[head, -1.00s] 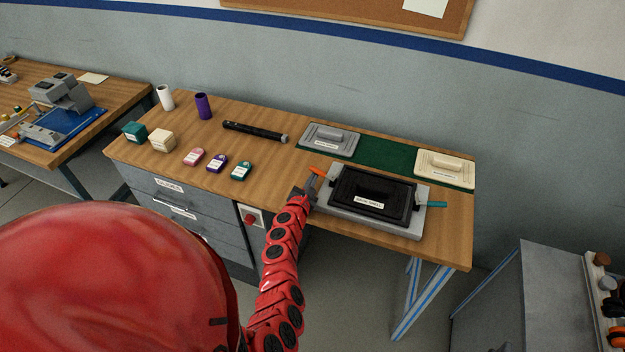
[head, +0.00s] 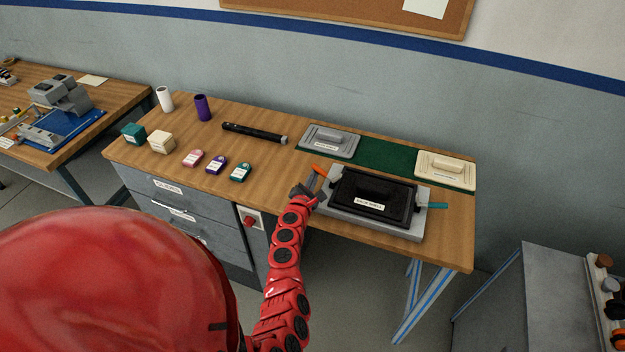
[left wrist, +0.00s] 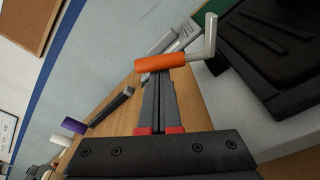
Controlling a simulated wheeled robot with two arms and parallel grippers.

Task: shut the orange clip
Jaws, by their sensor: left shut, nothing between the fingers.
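The orange clip (head: 319,169) stands at the left end of the grey fixture (head: 333,212), which holds a black labelled shell (head: 372,197). In the left wrist view the clip's orange grip (left wrist: 163,63) lies across the picture, on a grey bent lever (left wrist: 211,38). My left gripper (head: 308,190) is beside the clip at the fixture's left edge. In the left wrist view its fingers (left wrist: 157,95) are together and empty, with their tips at or just under the orange grip; I cannot tell whether they touch. My right gripper is not in view.
A teal clip (head: 437,205) sits at the fixture's right end. Grey (head: 328,141) and cream (head: 446,170) shells lie on the green mat (head: 386,157) behind. A black torch-like tool (head: 254,132) and small coloured blocks lie to the left. The bench front right is clear.

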